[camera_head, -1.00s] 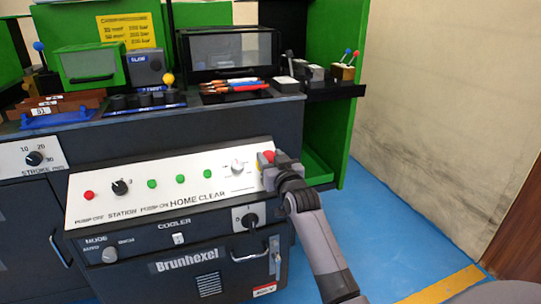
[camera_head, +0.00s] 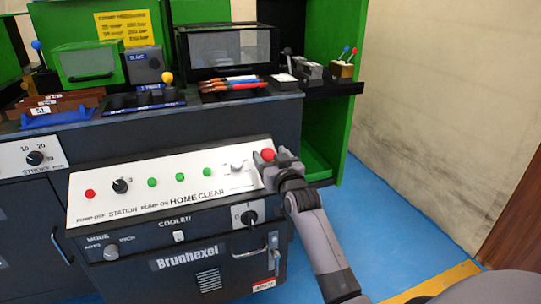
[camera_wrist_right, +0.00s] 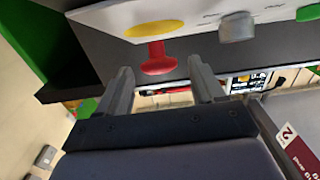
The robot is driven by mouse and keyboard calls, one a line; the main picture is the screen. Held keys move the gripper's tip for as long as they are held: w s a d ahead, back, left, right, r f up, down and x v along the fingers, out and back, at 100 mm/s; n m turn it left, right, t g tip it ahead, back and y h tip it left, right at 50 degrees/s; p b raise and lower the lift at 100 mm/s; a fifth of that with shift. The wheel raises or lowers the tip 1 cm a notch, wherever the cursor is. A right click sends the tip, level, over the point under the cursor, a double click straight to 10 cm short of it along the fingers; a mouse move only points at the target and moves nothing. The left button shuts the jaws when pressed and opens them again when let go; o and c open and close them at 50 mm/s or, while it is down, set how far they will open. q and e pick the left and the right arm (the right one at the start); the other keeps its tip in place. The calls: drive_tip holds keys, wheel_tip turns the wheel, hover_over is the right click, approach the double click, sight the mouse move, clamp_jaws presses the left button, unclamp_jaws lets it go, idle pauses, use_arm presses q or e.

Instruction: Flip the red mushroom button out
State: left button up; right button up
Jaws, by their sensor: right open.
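The red mushroom button (camera_head: 268,154) sits at the right end of the sloped white control panel (camera_head: 120,205). In the right wrist view the red button (camera_wrist_right: 158,64) stands out on a stem from a round yellow plate (camera_wrist_right: 154,31). My right gripper (camera_head: 275,163) is at the button, partly covering its surroundings in the head view. In the wrist view its two fingers are apart, one on each side of the red head, with gaps visible between head and fingers. My left gripper is not in view.
A grey knob (camera_wrist_right: 237,27) is beside the button, with green buttons (camera_head: 207,172) farther along the panel. A shelf with tools and small boxes (camera_head: 312,70) is behind the panel. Blue floor (camera_head: 385,215) is open to the right.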

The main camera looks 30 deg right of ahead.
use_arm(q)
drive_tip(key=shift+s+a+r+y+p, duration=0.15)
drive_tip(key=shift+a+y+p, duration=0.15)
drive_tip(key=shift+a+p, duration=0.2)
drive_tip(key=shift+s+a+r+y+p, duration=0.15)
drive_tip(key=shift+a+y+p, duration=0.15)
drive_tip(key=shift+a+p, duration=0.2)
use_arm(e)
drive_tip(key=v, duration=0.6)
drive_tip(key=shift+s, duration=0.3)
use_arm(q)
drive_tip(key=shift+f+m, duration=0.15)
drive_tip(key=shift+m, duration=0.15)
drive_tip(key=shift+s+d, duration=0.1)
